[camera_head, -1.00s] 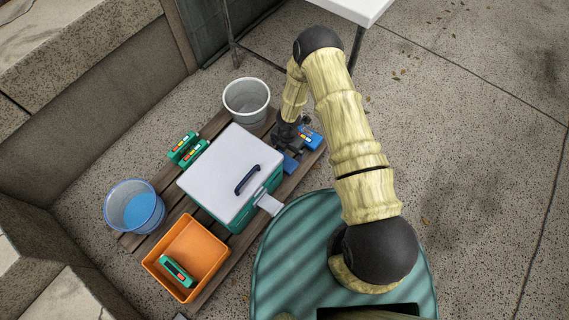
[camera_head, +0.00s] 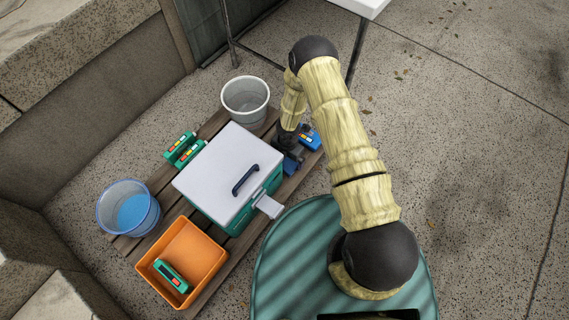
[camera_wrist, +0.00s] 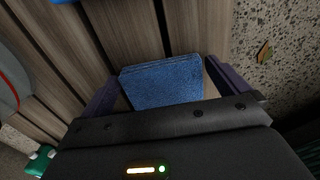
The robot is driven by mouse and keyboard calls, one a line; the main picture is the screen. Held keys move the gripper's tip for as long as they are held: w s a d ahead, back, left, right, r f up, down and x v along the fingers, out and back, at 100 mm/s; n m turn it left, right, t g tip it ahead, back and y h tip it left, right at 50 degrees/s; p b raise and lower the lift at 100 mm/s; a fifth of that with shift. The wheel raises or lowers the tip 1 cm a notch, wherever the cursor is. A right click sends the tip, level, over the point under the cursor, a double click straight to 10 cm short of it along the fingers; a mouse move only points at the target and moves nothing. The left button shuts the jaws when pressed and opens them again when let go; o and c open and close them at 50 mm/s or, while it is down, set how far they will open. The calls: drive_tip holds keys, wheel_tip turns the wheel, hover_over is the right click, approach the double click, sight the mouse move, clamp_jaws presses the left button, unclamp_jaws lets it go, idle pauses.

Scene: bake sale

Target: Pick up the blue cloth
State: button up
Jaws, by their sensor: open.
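The blue cloth (camera_wrist: 163,84) lies folded on the wooden slats in the wrist view, between the two fingers of my gripper (camera_wrist: 160,88). The fingers are apart, one on each side of it, and the near part of the cloth is hidden by the gripper body. Whether the fingers touch it I cannot tell. In the head view the cloth (camera_head: 290,166) shows as a small blue patch beside my gripper (camera_head: 287,150), right of the white-lidded box.
A wooden pallet (camera_head: 236,262) carries a green box with a white lid (camera_head: 222,170), an orange bin (camera_head: 205,252) with a green device inside, green devices (camera_head: 188,152), and a blue device (camera_head: 309,138).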

sight(287, 158)
drive_tip(key=c, duration=0.7)
drive_tip(key=shift+r, duration=0.1)
wheel_tip(287, 158, up, 10)
drive_tip(key=p, duration=0.6)
